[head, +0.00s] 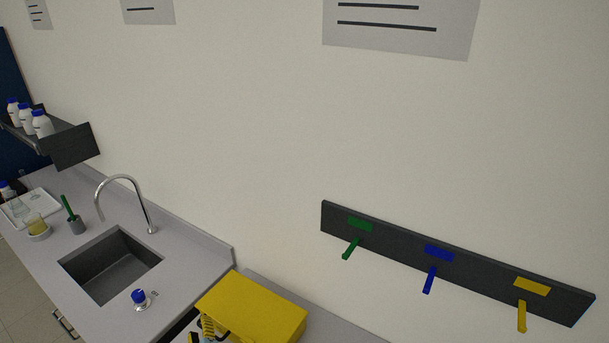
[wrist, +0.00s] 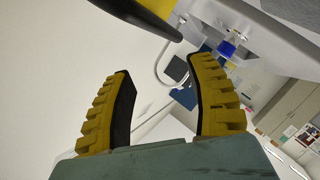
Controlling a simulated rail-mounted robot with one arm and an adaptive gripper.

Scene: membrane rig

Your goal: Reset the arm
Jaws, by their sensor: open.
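My gripper (wrist: 160,65) is open in the wrist view, with its two yellow ribbed fingers and dark pads wide apart and nothing between them. In the head view, part of my gripper (head: 202,331) shows at the bottom edge, just left of a yellow box (head: 262,302). The rest of the arm is out of the head view. I cannot tell whether the fingers touch the box.
A sink (head: 112,268) with a curved tap (head: 126,178) is set in the grey counter at left. A blue-capped bottle (head: 139,300) stands by its front edge. A dark wall rail (head: 390,240) carries green, blue and yellow pegs at right. The wall between is bare.

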